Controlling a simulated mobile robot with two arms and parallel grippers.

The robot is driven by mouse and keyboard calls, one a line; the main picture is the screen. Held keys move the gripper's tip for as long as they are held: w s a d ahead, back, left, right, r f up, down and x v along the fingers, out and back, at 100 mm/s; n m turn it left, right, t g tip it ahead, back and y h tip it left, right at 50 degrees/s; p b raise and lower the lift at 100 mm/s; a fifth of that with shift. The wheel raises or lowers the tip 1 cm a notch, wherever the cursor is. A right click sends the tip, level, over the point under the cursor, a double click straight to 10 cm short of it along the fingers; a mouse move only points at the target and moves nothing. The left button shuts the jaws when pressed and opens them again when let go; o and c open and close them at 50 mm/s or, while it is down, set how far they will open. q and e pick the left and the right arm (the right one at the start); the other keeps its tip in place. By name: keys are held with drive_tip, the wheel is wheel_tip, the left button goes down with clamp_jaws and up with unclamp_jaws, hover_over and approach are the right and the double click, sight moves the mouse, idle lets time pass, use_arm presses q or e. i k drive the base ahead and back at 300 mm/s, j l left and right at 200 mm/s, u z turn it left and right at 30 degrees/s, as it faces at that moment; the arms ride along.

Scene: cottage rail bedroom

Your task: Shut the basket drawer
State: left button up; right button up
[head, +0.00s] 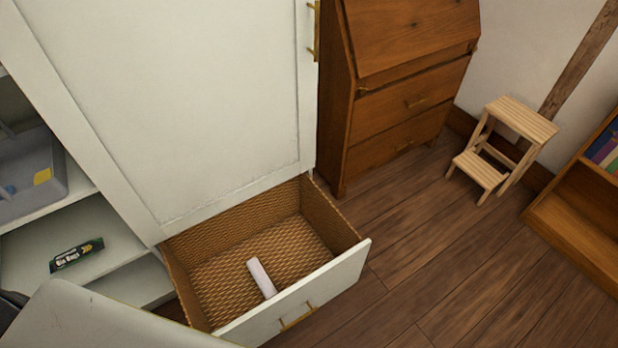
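The basket drawer (315,239) is pulled out from the bottom of a white cabinet (190,90). It has woven tan walls, a white front (335,283) and a brass handle (298,317). A small white block-like item (261,277) lies inside, near the front. A pale grey surface at the bottom left, probably part of my own arm or body, covers the left end of the drawer front. I see no gripper fingers of either arm.
Open shelves at the left hold a grey bin (36,178) and a dark green packet (76,254). A brown wooden bureau (400,85) stands right of the cabinet. A wooden step stool (501,146) and a low bookcase (578,215) stand farther right. The wooden floor (455,265) between is clear.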

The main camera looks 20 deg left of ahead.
sight(310, 253)
drive_tip(key=k+l+u, duration=0.15)
drive_tip(key=l+u, duration=0.2)
drive_tip(key=k+l+u, duration=0.15)
drive_tip(key=u, duration=0.25)
drive_tip(key=k+l+u, duration=0.2)
drive_tip(key=u, duration=0.15)
drive_tip(key=l, duration=0.1)
